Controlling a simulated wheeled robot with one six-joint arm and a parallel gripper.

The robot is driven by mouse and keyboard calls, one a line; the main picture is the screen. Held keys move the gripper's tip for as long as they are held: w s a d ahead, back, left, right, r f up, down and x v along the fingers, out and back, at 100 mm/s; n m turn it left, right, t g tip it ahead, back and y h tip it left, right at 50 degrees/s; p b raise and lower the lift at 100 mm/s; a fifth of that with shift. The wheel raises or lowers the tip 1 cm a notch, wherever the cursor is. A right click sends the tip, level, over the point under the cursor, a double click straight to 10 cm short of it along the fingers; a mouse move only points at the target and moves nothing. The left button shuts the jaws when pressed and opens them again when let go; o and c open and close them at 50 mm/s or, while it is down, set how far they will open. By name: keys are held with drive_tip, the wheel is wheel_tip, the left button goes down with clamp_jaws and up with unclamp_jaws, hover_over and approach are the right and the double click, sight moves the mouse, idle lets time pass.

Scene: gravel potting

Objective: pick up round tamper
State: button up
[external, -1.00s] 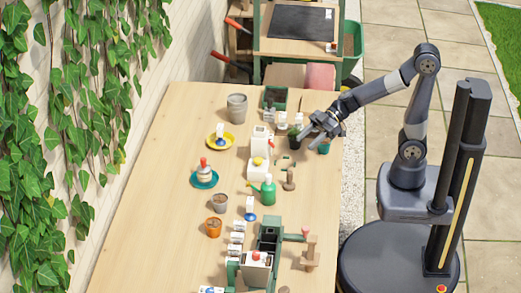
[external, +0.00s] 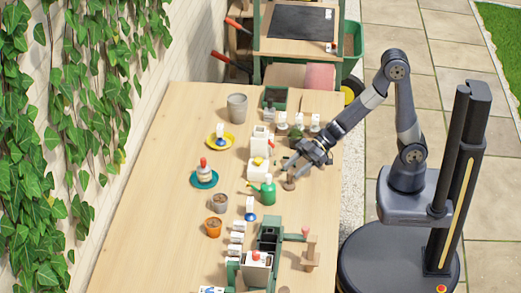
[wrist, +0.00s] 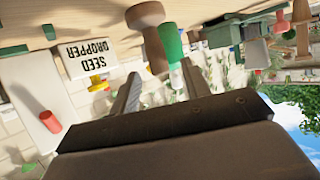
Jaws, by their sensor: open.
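The round tamper (external: 289,184) looks like a small brown wooden piece with a wide round foot. It stands upright on the table, right of the green watering can. My gripper (external: 296,167) is just above and beside its top, fingers apart. In the wrist view, which looks upside down, the wooden tamper (wrist: 149,22) lies between and beyond the two open fingers (wrist: 161,72). Nothing is held. Whether a finger touches the tamper cannot be told.
A green watering can (external: 267,190) stands close left of the tamper. A white dispenser with a yellow knob (external: 257,168) is behind it. A wooden stand-like piece (external: 310,254) and a green machine (external: 268,238) are nearer the front.

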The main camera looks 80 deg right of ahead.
sight(286, 186)
drive_tip(key=b+x, duration=0.1)
drive_tip(key=x, duration=0.3)
drive_tip(key=shift+w+a+f, duration=0.15)
drive_tip(key=shift+a+f, duration=0.05)
drive_tip(key=shift+f, duration=0.1)
clamp_jaws()
